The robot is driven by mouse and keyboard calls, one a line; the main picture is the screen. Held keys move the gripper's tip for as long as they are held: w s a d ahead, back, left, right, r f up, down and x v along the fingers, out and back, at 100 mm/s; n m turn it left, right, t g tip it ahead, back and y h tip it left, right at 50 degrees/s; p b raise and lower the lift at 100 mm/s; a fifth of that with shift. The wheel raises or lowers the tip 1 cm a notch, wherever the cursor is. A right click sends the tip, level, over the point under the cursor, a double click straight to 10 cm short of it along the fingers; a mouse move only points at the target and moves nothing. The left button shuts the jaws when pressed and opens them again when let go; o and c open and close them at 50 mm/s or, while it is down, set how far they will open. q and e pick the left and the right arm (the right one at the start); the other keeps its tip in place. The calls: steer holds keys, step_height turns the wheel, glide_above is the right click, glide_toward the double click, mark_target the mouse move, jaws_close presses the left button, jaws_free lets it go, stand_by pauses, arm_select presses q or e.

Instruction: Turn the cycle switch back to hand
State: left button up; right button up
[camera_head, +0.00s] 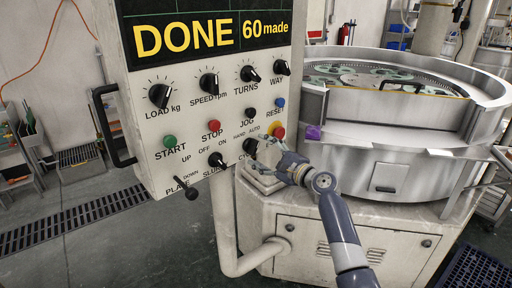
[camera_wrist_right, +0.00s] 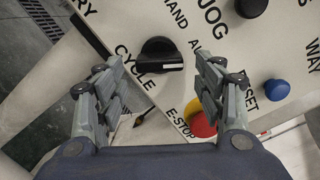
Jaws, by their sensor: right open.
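The cycle switch (camera_head: 250,146) is a black rotary knob at the lower right of the white control panel (camera_head: 140,125), with HAND and AUTO printed above it. In the right wrist view the cycle switch (camera_wrist_right: 158,54) shows a white mark pointing right, towards the AUTO side. My right gripper (camera_head: 262,154) is in front of the panel's lower right corner, close to the switch. In the right wrist view my right gripper (camera_wrist_right: 163,70) is open, its fingers on either side of the switch, with nothing between them held. My left gripper is out of view.
The red E-stop (camera_wrist_right: 203,124) is close beside my right finger. The black jog button (camera_head: 250,113) and blue reset button (camera_head: 279,103) are above the switch. The slurry switch (camera_head: 217,160) is to its left. A large round lapping machine (camera_head: 370,165) stands behind on the right.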

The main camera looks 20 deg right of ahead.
mark_target(256, 149)
steer(key=shift+x, duration=1.5)
steer(key=c, duration=1.1)
